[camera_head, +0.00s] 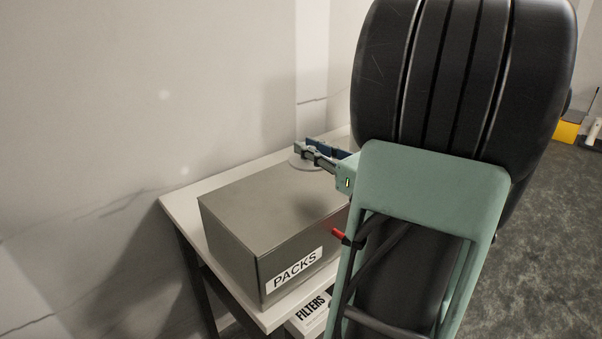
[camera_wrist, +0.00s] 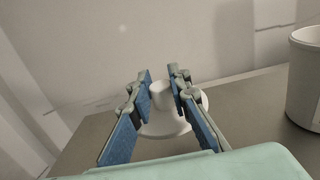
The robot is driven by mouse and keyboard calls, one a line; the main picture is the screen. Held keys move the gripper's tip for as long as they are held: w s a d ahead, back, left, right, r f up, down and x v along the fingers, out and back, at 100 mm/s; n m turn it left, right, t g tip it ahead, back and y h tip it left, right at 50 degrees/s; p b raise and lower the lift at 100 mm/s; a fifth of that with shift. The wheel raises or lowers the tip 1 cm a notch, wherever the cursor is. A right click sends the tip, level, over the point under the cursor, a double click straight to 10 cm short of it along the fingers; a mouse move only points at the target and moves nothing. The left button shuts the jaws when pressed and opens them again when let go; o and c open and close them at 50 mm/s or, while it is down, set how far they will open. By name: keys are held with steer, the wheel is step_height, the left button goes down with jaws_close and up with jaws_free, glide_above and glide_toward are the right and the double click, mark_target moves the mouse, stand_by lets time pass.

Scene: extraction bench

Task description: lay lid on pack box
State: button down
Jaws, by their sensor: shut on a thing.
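The pack box (camera_head: 255,208) is a grey closed box with a PACKS label, standing on a white bench. The lid (camera_wrist: 165,124) is a white round disc with a raised knob. My gripper (camera_wrist: 161,76) is shut on the lid's knob, with a blue-padded finger on each side. In the head view, the lid (camera_head: 299,163) shows as a pale disc under my gripper (camera_head: 306,150), over the far end of the box top. The lid looks level. I cannot tell whether its underside touches the box. My arm hides the right end of the box.
A white cylindrical container (camera_wrist: 309,92) stands on the grey surface to the right of the lid. A wall runs behind the white bench (camera_head: 186,207). A white box marked FILTERS (camera_head: 312,312) sits lower, below the bench top. The near part of the box top is clear.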

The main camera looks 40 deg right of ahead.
mark_target(301, 185)
steer(key=shift+w+a+f, duration=0.4)
steer(key=shift+w+f, duration=0.1)
steer(key=shift+f, duration=0.25)
steer(key=shift+w+a+f+b, duration=0.15)
steer(key=shift+f+b, duration=0.1)
steer(key=shift+f, duration=0.75)
steer(key=shift+w+a+f+b, duration=0.15)
steer(key=shift+f+b, duration=0.1)
steer(key=shift+f, duration=0.7)
steer(key=shift+f, duration=0.1)
steer(key=shift+f, duration=0.15)
steer(key=c, duration=1.8)
jaws_free()
steer(key=shift+r, duration=0.2)
